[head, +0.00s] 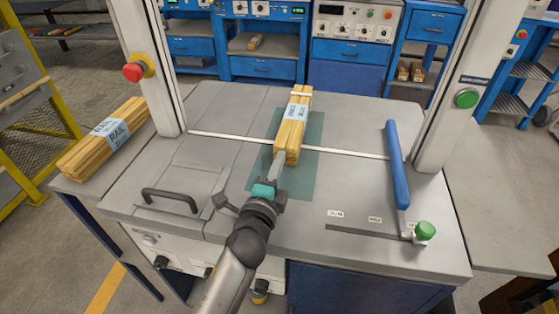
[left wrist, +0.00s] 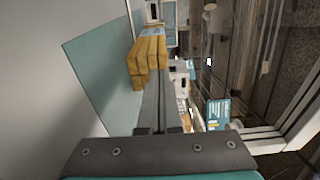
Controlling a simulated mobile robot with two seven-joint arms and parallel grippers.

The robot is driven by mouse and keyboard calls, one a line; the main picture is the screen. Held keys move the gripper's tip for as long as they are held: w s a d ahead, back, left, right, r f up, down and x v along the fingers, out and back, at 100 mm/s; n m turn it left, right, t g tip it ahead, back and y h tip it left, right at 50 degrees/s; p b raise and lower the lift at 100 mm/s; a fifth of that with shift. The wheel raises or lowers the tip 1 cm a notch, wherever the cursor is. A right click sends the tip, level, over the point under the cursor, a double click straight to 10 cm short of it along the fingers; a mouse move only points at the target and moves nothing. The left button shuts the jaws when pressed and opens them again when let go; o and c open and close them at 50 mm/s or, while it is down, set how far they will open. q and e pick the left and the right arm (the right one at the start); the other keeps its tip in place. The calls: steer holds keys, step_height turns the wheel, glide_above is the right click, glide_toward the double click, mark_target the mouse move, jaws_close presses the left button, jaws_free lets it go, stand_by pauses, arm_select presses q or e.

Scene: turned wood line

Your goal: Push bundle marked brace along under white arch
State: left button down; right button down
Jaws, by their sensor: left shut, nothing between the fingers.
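A bundle of yellow wood strips (head: 291,135) lies lengthwise on the machine table, over a teal mat (head: 311,165). Its pale label (head: 296,112) is too small to read surely, and a white band (head: 301,94) rings its far end. The white arch shows as a left post (head: 152,75) and a right post (head: 447,100); its top is out of frame. The bundle crosses the pale strip between the posts. My left gripper (head: 280,160) is shut and empty, its tips at the bundle's near end (left wrist: 150,62); contact is unclear. My right gripper is not in view.
A bundle labelled RAIL (head: 90,150) lies on the left side shelf. A blue lever (head: 398,168) with a green knob (head: 425,231) is at the right, and a dark handle (head: 169,199) at the left. The table beyond the bundle is clear.

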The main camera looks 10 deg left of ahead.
arm_select(q)
steer(key=shift+w, duration=0.3)
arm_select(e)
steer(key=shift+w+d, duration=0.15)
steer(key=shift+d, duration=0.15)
arm_select(q)
steer(key=shift+w, duration=1.05)
